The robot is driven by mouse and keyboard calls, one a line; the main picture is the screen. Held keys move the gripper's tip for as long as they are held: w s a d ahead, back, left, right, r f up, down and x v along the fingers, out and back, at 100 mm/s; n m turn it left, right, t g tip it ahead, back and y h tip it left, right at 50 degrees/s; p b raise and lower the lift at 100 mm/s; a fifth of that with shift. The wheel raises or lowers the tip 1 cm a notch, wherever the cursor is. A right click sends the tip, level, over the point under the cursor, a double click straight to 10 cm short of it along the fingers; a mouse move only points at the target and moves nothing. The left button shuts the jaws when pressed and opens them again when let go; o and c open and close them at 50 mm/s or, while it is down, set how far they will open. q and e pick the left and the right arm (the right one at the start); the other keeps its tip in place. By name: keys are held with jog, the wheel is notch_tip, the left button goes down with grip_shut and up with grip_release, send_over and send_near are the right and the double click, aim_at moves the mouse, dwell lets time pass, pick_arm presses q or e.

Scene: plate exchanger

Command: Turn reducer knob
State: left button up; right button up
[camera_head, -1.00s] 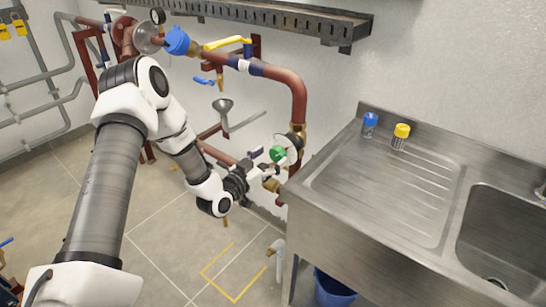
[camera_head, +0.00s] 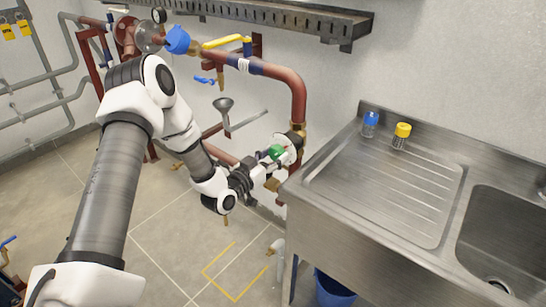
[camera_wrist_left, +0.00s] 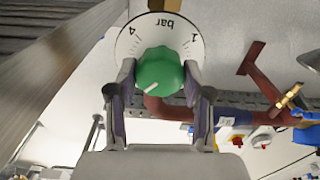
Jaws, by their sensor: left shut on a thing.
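The reducer knob (camera_wrist_left: 158,72) is green and ribbed, with a white pointer line, in front of a white dial marked 1, 4 and bar (camera_wrist_left: 190,28). In the head view the green knob (camera_head: 276,152) sits on the red pipework left of the sink. My left gripper (camera_head: 270,165) reaches it from the left. In the wrist view the left gripper's (camera_wrist_left: 158,86) two fingers stand on either side of the knob and are shut on it. The pointer line slants to the lower left. My right gripper is not in view.
The steel sink unit (camera_head: 330,205) stands close to the right of the knob. Red pipe (camera_head: 297,100) bends down above it. A grey funnel (camera_head: 223,104) and a yellow-handled valve (camera_head: 228,41) are further left. Open tiled floor lies below the arm.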

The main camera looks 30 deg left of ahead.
pick_arm(q)
jog(key=n+b, duration=0.2)
jog(key=n, duration=0.2)
jog(key=shift+w, duration=0.15)
jog(key=shift+r+n+b, duration=0.15)
jog(key=shift+n+b, duration=0.75)
jog(key=shift+n, duration=1.1)
jog(key=o, duration=0.9)
jog(key=shift+o, duration=1.2)
jog(key=shift+w, duration=0.1)
